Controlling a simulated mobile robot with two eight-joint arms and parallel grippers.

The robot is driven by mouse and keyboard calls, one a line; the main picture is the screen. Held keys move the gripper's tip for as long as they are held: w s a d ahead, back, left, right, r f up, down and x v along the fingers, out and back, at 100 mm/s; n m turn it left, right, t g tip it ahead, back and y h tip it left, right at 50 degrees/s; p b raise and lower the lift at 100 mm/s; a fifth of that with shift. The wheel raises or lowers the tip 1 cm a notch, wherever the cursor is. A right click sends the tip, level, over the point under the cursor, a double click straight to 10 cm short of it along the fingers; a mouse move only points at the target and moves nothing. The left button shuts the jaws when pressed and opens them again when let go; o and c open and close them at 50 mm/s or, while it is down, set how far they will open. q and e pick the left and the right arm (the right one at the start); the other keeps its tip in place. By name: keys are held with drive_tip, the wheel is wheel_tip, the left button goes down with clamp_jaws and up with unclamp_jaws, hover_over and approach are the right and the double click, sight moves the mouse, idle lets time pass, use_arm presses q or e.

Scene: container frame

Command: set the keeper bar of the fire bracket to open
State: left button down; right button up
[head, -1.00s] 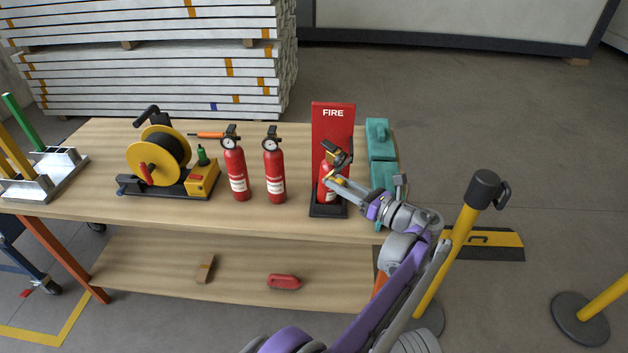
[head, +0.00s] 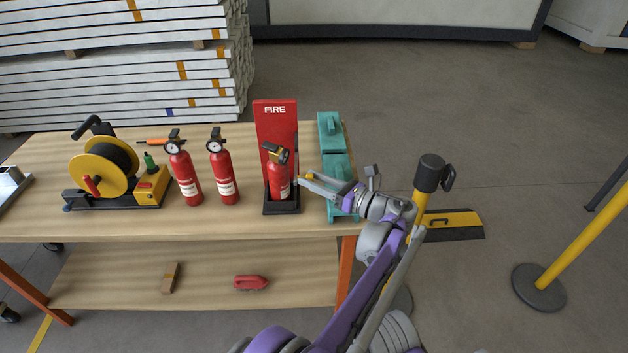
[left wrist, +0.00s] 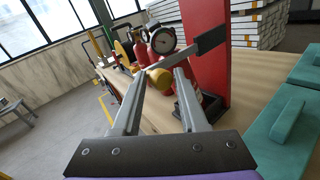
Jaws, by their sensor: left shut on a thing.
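The fire bracket (head: 275,122) is a red back panel lettered FIRE on a black base at the table's right part. A red extinguisher (head: 278,182) stands upright in it. In the head view the bar is too small to make out clearly. My right gripper is out of view.
Two more extinguishers (head: 224,180) stand left of the bracket, with a yellow cable reel (head: 104,167) beyond. Teal cases (head: 335,160) lie right of the bracket, close to my left wrist. A yellow post (head: 420,205) stands near my arm.

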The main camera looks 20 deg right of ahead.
use_arm(q)
drive_tip(key=shift+w+r, duration=0.25)
drive_tip(key=shift+w, duration=0.05)
drive_tip(key=c, duration=0.8)
unclamp_jaws()
drive_tip(key=shift+o, duration=1)
drive_tip(key=shift+w+d+f, duration=0.15)
drive_tip(key=shift+w+f, duration=0.1)
drive_tip(key=shift+w, duration=0.15)
drive_tip(key=shift+s, duration=0.2)
drive_tip(key=shift+s+f, duration=0.1)
